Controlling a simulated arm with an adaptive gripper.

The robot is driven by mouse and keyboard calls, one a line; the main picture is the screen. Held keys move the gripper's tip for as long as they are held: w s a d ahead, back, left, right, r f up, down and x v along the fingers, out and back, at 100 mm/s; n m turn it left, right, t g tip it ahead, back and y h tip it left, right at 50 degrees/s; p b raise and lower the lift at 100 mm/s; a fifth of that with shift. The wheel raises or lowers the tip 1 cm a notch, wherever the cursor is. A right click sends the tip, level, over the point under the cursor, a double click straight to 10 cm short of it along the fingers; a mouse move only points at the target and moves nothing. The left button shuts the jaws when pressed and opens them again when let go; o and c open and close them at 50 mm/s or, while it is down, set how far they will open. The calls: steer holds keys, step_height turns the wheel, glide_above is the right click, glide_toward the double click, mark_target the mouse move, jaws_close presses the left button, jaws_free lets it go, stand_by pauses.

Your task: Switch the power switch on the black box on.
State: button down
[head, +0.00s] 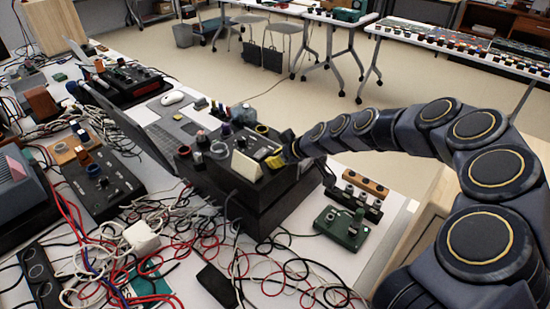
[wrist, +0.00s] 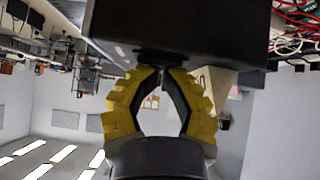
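The black box (head: 275,208) stands on the table in the middle of the head view, with several knobs, small items and a cream card on its top. My gripper (head: 277,158), with yellow-padded fingers, is at the right end of the box, close to its top edge. In the wrist view a large dark body, apparently the black box (wrist: 190,28), fills the top middle. My fingertips (wrist: 161,73) are close together just below it. A small dark piece shows between them, but I cannot tell whether they grip it. I cannot make out the power switch for certain.
A green box with knobs (head: 342,227) and a wooden-topped switch strip (head: 364,190) stand right of the black box. Tangled cables (head: 190,240) cover the table front. A laptop (head: 150,135) and white mouse (head: 172,98) lie behind. Open floor is beyond.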

steer(key=shift+w+d+f, duration=0.2)
steer(key=shift+w+d, duration=0.15)
steer(key=shift+d, duration=0.35)
steer(key=shift+r, duration=0.1)
steer(key=r, duration=0.2)
steer(key=a+r, duration=0.1)
steer(key=r, duration=0.1)
steer(key=shift+s, duration=0.25)
steer(key=v, duration=1)
steer(key=shift+s+a, duration=0.2)
steer(key=shift+a, duration=0.05)
steer(key=s+a+m+g+h, duration=0.2)
steer(key=s+a+g, duration=0.2)
steer(key=s, duration=1.3)
steer(key=s+d+f+m+g+h, duration=0.1)
steer(key=s+d+m+g+h, duration=0.1)
steer(key=s, duration=0.6)
steer(key=s+d+f+m+g+h, duration=0.2)
steer(key=s+m, duration=0.3)
steer(key=s, duration=0.3)
steer(key=shift+d+m, duration=0.3)
steer(key=shift+d, duration=0.05)
